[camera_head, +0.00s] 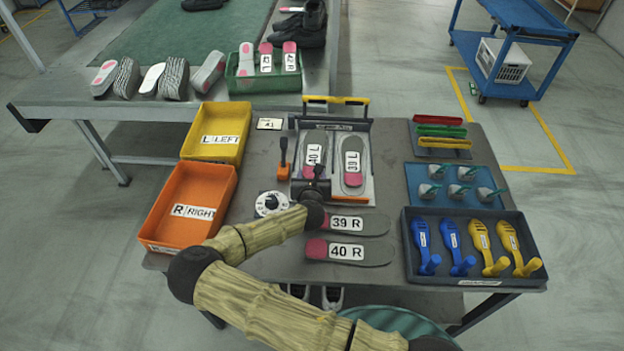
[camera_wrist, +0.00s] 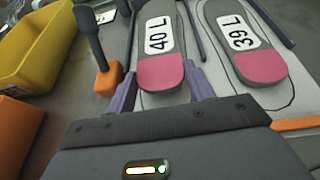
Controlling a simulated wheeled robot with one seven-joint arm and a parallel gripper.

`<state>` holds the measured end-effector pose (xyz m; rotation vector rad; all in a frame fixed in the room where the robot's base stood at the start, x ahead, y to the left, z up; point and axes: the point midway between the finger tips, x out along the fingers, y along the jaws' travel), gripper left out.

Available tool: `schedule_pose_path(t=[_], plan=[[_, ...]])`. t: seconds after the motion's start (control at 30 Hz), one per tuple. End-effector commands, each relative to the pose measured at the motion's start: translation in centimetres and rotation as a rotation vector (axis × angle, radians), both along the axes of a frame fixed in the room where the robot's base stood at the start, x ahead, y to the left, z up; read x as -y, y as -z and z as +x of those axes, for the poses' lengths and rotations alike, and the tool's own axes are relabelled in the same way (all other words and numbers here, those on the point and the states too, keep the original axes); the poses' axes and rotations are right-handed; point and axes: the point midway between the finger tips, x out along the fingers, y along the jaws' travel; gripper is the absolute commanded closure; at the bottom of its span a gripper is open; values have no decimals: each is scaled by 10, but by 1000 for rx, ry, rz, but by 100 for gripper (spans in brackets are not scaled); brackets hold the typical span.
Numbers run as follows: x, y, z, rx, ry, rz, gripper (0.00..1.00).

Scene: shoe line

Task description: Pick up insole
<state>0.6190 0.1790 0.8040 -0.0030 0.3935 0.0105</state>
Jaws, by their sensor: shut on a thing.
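The 40 L insole (camera_head: 316,140) is grey with a pink heel and a white label. It lies in the left half of a tray-like fixture (camera_head: 367,193). In the wrist view the insole (camera_wrist: 158,45) has its pink heel between the two purple fingers of my gripper (camera_wrist: 163,86), which is shut on it. In the head view my gripper (camera_head: 314,186) is at the near end of this insole, and my wrist partly hides the heel. The 39 L insole (camera_head: 352,160) lies beside it on the right, apart from the fingers; it also shows in the wrist view (camera_wrist: 240,40).
Insoles 39 R (camera_head: 372,224) and 40 R (camera_head: 374,251) lie on the table in front. A yellow LEFT bin (camera_head: 215,132) and orange RIGHT bin (camera_head: 188,205) stand left. An orange-based lever (camera_head: 283,170) stands close left of the fixture. Tool trays fill the right.

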Motion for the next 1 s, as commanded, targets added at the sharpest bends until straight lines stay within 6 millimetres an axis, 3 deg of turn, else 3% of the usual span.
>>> schedule_pose_path(t=[0.2, 0.4, 1.0], plan=[[-1, -46, 0, 3, 1, 5, 69], [0, -72, 0, 1, 0, 2, 69], [0, -76, 0, 1, 0, 1, 69]])
